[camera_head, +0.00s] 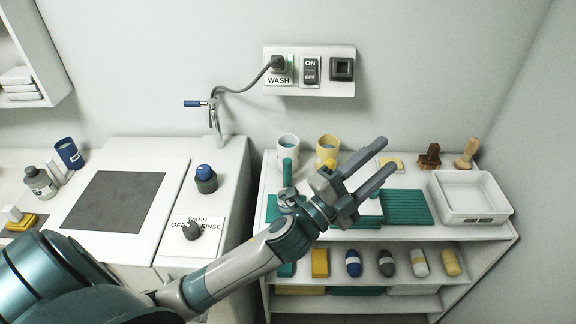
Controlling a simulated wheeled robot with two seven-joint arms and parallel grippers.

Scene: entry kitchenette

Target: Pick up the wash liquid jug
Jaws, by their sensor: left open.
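No label that I can read names the wash liquid jug. A grey bottle-like container (40,182) with a pale label stands at the far left of the counter; its lettering is too small to read. My left gripper (388,155) is open and empty, above the white shelf unit on the right, pointing up and right. It is well apart from both containers. My right gripper is not in view.
A dark blue cup (69,153) stands behind the grey container. A dark mat (113,200) is bare.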

